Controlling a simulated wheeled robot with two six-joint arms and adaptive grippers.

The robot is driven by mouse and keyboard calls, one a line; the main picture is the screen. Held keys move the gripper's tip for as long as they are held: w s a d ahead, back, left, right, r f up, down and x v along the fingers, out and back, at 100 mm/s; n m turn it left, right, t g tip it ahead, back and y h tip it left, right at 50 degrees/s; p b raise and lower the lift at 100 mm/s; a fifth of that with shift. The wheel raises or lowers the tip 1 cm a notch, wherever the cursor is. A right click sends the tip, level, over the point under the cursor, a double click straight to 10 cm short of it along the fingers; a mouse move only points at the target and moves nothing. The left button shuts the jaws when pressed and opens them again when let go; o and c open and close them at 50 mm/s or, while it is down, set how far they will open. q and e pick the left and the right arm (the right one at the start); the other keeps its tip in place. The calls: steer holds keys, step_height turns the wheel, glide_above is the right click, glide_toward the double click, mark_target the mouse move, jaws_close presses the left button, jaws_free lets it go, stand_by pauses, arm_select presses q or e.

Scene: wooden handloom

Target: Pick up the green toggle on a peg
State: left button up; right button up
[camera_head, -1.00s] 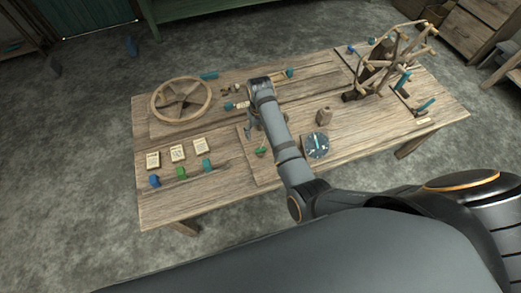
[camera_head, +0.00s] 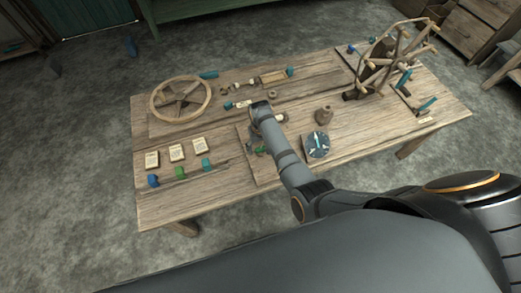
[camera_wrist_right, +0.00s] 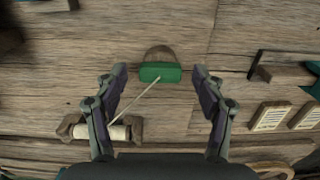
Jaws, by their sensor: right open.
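The green toggle (camera_wrist_right: 160,72) shows in the right wrist view as a short green block in front of a rounded wooden piece (camera_wrist_right: 158,52). A thin pale cord or stick runs from it down to the left. My right gripper (camera_wrist_right: 160,86) is open, with one finger on each side of the toggle and gaps between. In the head view the toggle (camera_head: 261,149) is a small green spot beside my right forearm. My right gripper (camera_head: 254,147) is low over the board there, partly hidden by the arm. My left gripper is not in view.
A round dial (camera_head: 317,145) and a brown wooden piece (camera_head: 324,115) stand right of my arm. Cards (camera_head: 176,153) and coloured pieces, including another green one (camera_head: 180,173), are at left. A wooden wheel (camera_head: 180,99) and a loom-like frame (camera_head: 385,62) stand farther back.

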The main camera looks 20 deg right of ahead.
mark_target(261, 149)
steer(key=shift+f, duration=0.2)
steer(key=shift+c, duration=0.2)
steer(key=c, duration=0.8)
steer(key=shift+r, duration=0.15)
steer(key=shift+r+p, duration=0.25)
steer(key=shift+p, duration=0.15)
step_height(261, 149, up, 4)
steer(key=p, duration=0.5)
steer(key=shift+s+r, duration=0.1)
steer(key=shift+s, duration=0.05)
steer(key=s+d+r+p, duration=0.1)
steer(key=s+r+p, duration=0.1)
steer(key=s+p, duration=0.2)
steer(key=s+r+p, duration=0.3)
steer(key=s+p, duration=0.2)
steer(key=p, duration=0.4)
steer(key=s+d+r+p, duration=0.1)
steer(key=s+r+p, duration=0.2)
steer(key=p, duration=0.4)
steer(key=shift+s+d+p, duration=0.35)
steer(key=shift+s, duration=0.4)
